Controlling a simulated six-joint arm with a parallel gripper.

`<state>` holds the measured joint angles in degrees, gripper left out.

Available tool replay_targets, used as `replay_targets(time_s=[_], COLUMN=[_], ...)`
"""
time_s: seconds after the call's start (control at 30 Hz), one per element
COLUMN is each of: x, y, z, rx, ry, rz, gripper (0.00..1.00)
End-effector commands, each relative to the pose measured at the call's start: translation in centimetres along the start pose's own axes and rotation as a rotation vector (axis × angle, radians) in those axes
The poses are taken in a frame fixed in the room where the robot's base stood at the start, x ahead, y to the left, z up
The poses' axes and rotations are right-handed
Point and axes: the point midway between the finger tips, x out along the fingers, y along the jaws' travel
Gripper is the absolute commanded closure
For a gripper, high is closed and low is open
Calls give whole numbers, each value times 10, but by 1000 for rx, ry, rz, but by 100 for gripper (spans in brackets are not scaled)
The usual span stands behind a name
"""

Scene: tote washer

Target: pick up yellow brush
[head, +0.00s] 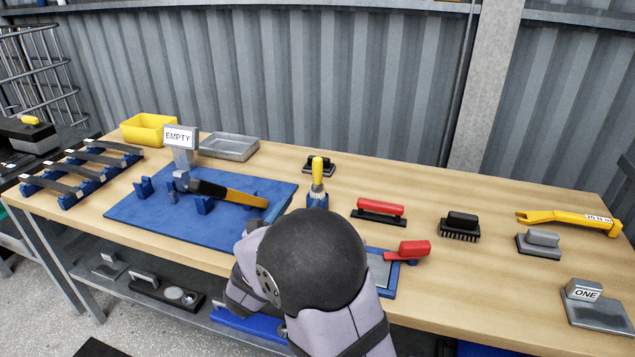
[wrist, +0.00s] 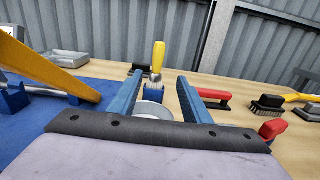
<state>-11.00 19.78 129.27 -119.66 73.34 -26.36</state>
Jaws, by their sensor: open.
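The yellow brush (head: 317,170) stands upright, handle up, in a small blue holder (head: 317,200) near the middle of the bench. In the wrist view the yellow handle (wrist: 158,58) shows beyond and between my fingertips, a little left of centre. Its lower end meets the blue holder (wrist: 154,93). My gripper (wrist: 159,79) is open, its two blue fingers apart and pointing toward the brush, with nothing held. In the head view my dark rounded wrist covers the gripper.
A blue board (head: 130,207) with a long black-and-yellow tool (head: 228,192) lies left of the brush. A red-handled brush (head: 380,207) and black brush (head: 460,225) stand to the right. A small black brush (head: 319,165) sits behind. Bare wood lies between them.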

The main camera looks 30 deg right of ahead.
Motion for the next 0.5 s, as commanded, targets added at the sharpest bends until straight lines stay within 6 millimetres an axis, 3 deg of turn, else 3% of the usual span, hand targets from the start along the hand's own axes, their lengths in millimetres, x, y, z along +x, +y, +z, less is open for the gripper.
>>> replay_targets(time_s=[0.23, 0.5], x=[7, 45], y=[2, 1], z=[1, 0], rx=[-4, -4], ry=[-3, -1], rz=[7, 3], gripper=[56, 56])
